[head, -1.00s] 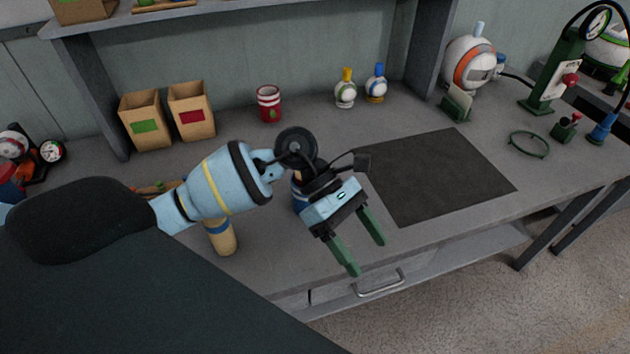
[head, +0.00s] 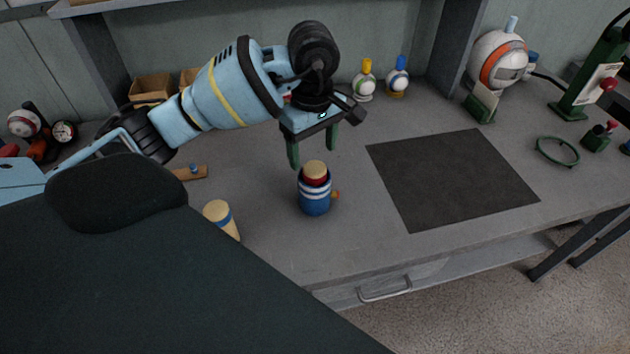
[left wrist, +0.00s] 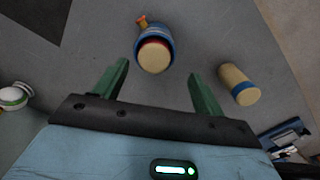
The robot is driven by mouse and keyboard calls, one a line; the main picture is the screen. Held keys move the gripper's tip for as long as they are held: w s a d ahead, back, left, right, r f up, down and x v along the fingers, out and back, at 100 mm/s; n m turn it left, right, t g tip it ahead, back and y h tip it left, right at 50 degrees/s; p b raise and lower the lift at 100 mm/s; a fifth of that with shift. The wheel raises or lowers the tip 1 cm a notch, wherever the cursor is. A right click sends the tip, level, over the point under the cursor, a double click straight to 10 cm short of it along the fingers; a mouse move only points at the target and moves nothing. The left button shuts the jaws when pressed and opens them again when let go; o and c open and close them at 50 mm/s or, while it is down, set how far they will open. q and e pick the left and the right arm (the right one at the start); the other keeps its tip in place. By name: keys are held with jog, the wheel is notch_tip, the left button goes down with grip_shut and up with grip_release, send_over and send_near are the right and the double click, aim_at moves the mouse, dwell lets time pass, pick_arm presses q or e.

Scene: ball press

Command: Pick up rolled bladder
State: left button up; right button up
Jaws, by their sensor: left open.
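A tan roll with a red band (head: 315,171) stands upright in a blue-and-white striped cup (head: 314,202) on the workbench. In the left wrist view, the roll's tan end (left wrist: 154,56) faces the camera, between the finger lines. I cannot tell which roll is the bladder. My left gripper (head: 312,153) is open and empty, above and just behind the striped cup. My right gripper is out of view.
A dark square mat (head: 450,178) lies right of the cup. Two small bottles (head: 364,80) (head: 397,78) stand at the back. A green ring (head: 557,151) and a green press (head: 590,80) are at the right.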

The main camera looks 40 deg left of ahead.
aim_at(315, 167)
pick_arm(q)
jog(key=shift+w+a+f, duration=0.1)
jog(key=shift+w+f, duration=0.15)
jog(key=shift+f, duration=1.15)
jog(key=shift+w+a+f, duration=0.1)
jog(key=shift+w+f, duration=0.1)
jog(key=shift+f, duration=1.2)
jog(key=shift+c, duration=0.4)
jog(key=c, duration=1.3)
